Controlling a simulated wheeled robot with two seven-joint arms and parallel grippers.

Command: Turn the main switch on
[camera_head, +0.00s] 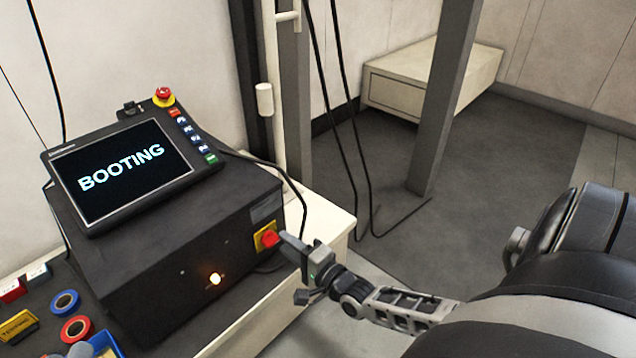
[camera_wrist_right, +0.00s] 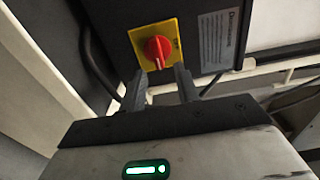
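The main switch is a red rotary knob (camera_head: 269,238) on a yellow plate (camera_head: 260,234), on the front of a black control box (camera_head: 180,262) at its right end. In the right wrist view the red knob (camera_wrist_right: 157,48) sits just beyond my right gripper (camera_wrist_right: 160,82). My right gripper (camera_head: 284,243) is open, with its fingers apart and the knob showing between and above their tips. I cannot tell whether the tips touch the knob. The screen (camera_head: 122,170) on top reads BOOTING. My left gripper is not in view.
A red emergency button (camera_head: 164,94) stands at the screen's corner. Blue tape (camera_head: 65,302), red tape (camera_head: 76,329) and a blue bin lie at the bench's left. A grey post (camera_head: 449,95) and hanging cables are behind.

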